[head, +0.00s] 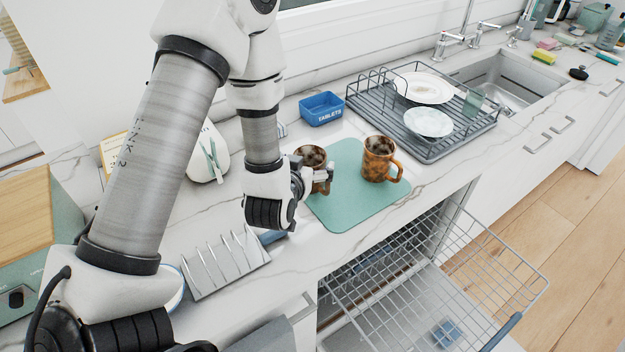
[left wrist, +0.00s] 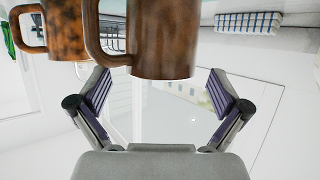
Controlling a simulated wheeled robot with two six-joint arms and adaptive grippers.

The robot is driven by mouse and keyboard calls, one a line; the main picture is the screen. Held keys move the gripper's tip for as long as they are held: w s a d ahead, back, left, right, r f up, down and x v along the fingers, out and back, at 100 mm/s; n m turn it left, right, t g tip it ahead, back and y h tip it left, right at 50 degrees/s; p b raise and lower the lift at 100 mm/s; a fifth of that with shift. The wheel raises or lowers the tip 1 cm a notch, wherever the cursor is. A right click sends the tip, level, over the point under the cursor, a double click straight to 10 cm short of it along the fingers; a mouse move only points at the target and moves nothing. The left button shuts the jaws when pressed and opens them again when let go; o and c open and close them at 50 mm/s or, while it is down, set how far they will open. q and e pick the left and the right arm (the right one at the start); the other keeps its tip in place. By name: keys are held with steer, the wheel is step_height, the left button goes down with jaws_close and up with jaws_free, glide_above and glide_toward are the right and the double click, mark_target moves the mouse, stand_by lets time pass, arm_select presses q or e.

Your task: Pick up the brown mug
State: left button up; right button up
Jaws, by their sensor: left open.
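Two brown mottled mugs stand upright in the head view. The left mug (head: 311,155) is at the left edge of a teal mat (head: 345,207), partly hidden by my left gripper. The right mug (head: 378,160) is on the mat with its handle to the right. My left gripper (head: 322,178) is open beside the left mug. In the left wrist view, a near brown mug (left wrist: 165,42) lies ahead between the open fingers of the left gripper (left wrist: 158,76), its handle to the left. The other mug (left wrist: 63,28) is further left. I cannot tell whether a finger touches the near mug.
A blue tablets box (head: 321,108) and a grey dish rack (head: 450,139) with plates stand behind the mat. A metal slotted rack (head: 222,268) is at the left front. An open dishwasher basket (head: 440,275) lies below the counter edge.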

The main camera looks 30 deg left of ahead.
mark_target(314, 152)
arm_select(q)
steer(key=x, duration=0.1)
steer(key=p+x, duration=0.1)
steer(key=shift+w+a+r, duration=0.1)
steer(key=shift+w, duration=0.3)
steer(key=shift+w+a+f, duration=0.15)
steer(key=shift+w+f, duration=0.05)
steer(key=shift+f, duration=0.05)
steer(key=c, duration=1.4)
